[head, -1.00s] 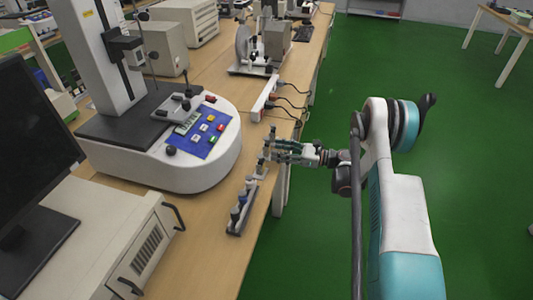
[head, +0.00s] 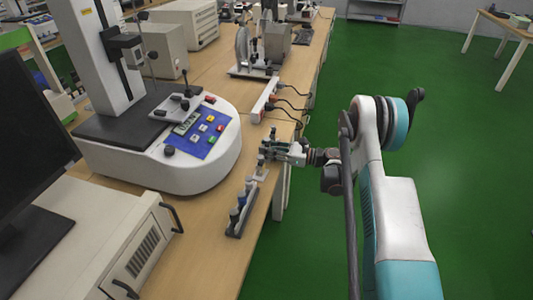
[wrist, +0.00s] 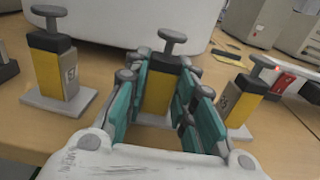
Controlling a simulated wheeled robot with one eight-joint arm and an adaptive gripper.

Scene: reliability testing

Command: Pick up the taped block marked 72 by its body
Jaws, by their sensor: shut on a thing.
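In the wrist view a yellow block with a black taped upper part and a grey T-shaped knob (wrist: 159,92) stands upright between the teal finger pads. My gripper (wrist: 158,100) is shut on its body, with pads on both sides. No number shows on its visible face. A similar block (wrist: 57,70) stands on a grey base to the left, with a small label too blurred to read surely. Another one (wrist: 240,100) stands tilted in view to the right, its label also unclear. In the head view my gripper (head: 270,151) is at the bench's right edge; the held block is hard to make out there.
A white testing machine (head: 200,165) with a blue button panel stands just left of my gripper. A narrow rack (head: 236,230) with several small items lies nearer on the bench. A power strip (head: 264,102) with cables lies beyond. Green floor is clear to the right.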

